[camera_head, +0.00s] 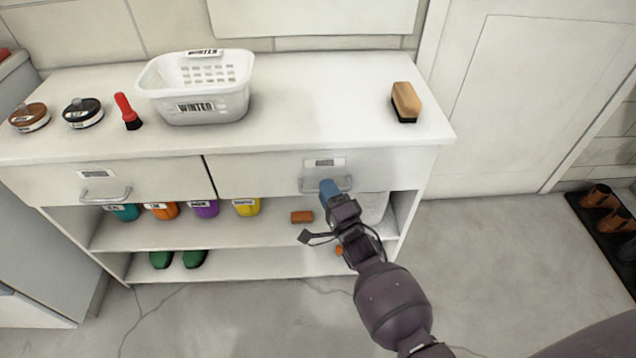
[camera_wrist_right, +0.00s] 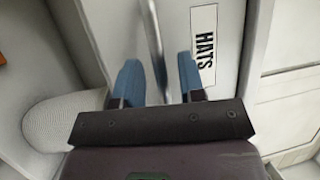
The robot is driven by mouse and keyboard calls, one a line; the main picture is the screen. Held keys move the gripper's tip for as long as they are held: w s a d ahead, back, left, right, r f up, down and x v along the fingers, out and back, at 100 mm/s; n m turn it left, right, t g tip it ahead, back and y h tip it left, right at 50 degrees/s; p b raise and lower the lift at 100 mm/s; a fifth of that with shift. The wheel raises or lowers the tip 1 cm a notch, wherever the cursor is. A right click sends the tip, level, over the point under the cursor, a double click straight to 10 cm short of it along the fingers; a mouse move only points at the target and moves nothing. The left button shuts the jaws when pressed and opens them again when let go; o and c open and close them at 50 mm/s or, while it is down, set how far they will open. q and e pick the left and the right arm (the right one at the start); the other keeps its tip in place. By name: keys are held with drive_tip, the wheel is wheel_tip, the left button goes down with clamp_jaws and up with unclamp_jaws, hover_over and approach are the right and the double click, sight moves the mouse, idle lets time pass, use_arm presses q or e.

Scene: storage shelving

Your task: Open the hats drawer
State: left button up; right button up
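The hats drawer (camera_head: 260,172) is the right drawer of the white bench and looks shut. Its label (camera_head: 325,162) reads HATS in the right wrist view (camera_wrist_right: 204,44). Its metal bar handle (camera_head: 306,187) is below the label in the head view. My right gripper (camera_head: 329,187) is at this handle. In the right wrist view, the blue fingers (camera_wrist_right: 158,82) are apart, with the handle (camera_wrist_right: 153,35) running between them. I see a gap on each side of the bar, so the gripper is open around it. My left gripper is not in view.
A white basket (camera_head: 200,107) marked WINTER, a wooden brush (camera_head: 406,101), a red brush (camera_head: 126,108) and two round tins stand on top. A left drawer (camera_head: 130,178) sits beside. Colored tubs, including a yellow one (camera_head: 247,207), are underneath. The floor (camera_head: 480,260) in front is clear.

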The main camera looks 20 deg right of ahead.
drive_tip(key=shift+w+r, duration=0.1)
drive_tip(key=shift+w, duration=0.3)
clamp_jaws()
drive_tip(key=shift+s, duration=0.1)
